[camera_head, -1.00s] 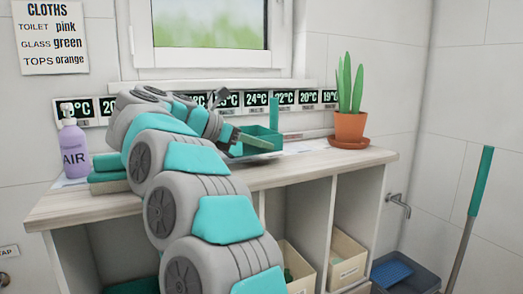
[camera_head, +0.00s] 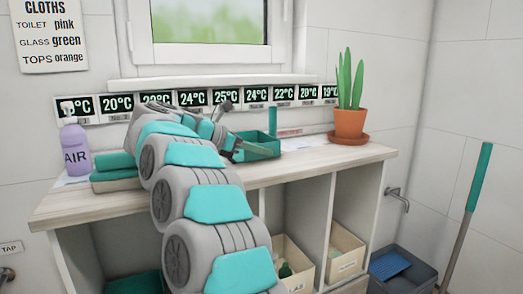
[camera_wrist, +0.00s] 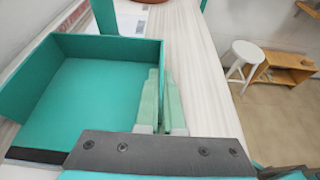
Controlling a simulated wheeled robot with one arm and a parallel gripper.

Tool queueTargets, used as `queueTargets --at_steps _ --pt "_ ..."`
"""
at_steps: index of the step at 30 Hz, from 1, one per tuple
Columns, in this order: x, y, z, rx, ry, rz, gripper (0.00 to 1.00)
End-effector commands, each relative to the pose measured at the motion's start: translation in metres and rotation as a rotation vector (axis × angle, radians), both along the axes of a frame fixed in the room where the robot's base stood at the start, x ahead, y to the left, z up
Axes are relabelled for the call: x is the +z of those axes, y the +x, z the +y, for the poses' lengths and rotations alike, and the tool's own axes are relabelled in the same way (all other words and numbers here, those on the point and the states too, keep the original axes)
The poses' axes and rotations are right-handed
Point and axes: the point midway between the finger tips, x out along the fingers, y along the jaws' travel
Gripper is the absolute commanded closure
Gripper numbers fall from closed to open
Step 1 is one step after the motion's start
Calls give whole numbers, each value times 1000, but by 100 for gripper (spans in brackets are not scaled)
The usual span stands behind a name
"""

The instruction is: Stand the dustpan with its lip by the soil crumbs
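The teal dustpan (camera_head: 262,147) is at the back of the counter, left of the potted plant, with its handle (camera_head: 272,121) upright. In the wrist view the dustpan (camera_wrist: 95,90) shows its open inside, back wall and side walls, with the handle (camera_wrist: 103,18) behind. My gripper (camera_head: 240,149) is at its left side in the head view. In the wrist view my gripper's fingers (camera_wrist: 161,100) lie close together on either side of the dustpan's right wall, shut on it. Contact between the dustpan and counter is hard to tell. I cannot make out soil crumbs.
A plant in a terracotta pot (camera_head: 349,124) stands on a saucer (camera_head: 348,139) at the counter's right end. Folded teal cloths (camera_head: 114,172) and a purple AIR bottle (camera_head: 75,150) are at the left.

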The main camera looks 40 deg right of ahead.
Motion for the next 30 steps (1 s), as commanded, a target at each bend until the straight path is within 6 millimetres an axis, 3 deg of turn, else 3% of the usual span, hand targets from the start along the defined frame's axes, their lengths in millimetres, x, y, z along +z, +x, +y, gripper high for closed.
queueTargets --at_steps 13,21,30 --pt "-5 0 0 0 0 0 100" --pt "-3 0 0 0 0 0 67" --pt "-2 0 0 0 0 0 65"
